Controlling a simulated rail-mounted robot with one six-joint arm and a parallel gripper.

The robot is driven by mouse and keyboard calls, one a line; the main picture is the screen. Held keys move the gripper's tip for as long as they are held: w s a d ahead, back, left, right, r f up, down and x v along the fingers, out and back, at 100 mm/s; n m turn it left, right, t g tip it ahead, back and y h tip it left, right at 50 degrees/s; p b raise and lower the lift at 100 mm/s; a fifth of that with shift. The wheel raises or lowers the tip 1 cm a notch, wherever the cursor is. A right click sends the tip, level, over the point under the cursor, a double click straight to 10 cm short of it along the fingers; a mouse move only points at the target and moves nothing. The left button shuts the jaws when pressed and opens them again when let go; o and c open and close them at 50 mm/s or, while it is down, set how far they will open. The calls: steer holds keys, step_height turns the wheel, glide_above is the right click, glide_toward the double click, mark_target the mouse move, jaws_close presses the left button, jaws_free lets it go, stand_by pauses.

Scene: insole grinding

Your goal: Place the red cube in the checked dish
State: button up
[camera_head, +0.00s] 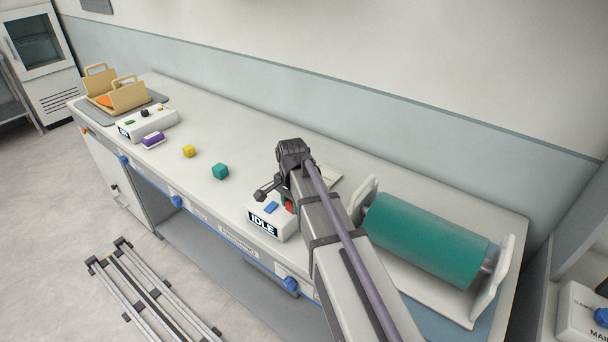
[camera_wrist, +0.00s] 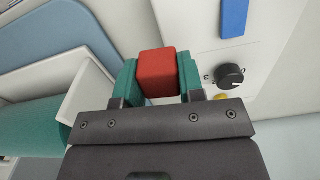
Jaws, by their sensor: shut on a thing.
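The red cube (camera_wrist: 158,73) is held between the green-padded fingers of my gripper (camera_wrist: 157,82) in the wrist view. A patch of red, likely the same cube, shows beside my arm in the head view (camera_head: 290,208), mostly hidden by the arm. The grip is above or beside the white IDLE control box (camera_head: 266,222); the height above the bench cannot be told. No checked dish can be made out in either view.
A teal cube (camera_head: 220,171), yellow cube (camera_head: 189,151) and purple block (camera_head: 153,139) sit on the bench left of my arm. A green roller (camera_head: 425,238) in a white frame stands at right. The box's black knob (camera_wrist: 230,76) is close to my gripper.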

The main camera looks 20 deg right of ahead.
steer(key=w+d+m, duration=0.3)
steer(key=w+d, duration=0.1)
steer(key=w, duration=0.1)
steer(key=w+d+m, duration=0.3)
steer(key=w+d, duration=0.1)
steer(key=w, duration=0.2)
steer(key=w+d+m, duration=0.3)
steer(key=w+d, duration=0.1)
steer(key=w, duration=0.2)
steer(key=shift+w+d+f, duration=0.1)
steer(key=shift+w+d, duration=0.05)
steer(key=shift+d, duration=0.1)
steer(key=w+d+m, duration=0.5)
steer(key=w+m, duration=0.2)
steer(key=m, duration=0.1)
step_height(320, 180, down, 11)
steer(key=b, duration=1)
steer(key=shift+d+b, duration=0.1)
steer(key=shift+b, duration=0.3)
steer(key=shift+r, duration=0.5)
steer(key=shift+f, duration=0.15)
steer(key=o, duration=0.5)
steer(key=shift+f, duration=0.1)
steer(key=o, duration=0.4)
steer(key=shift+o, duration=0.2)
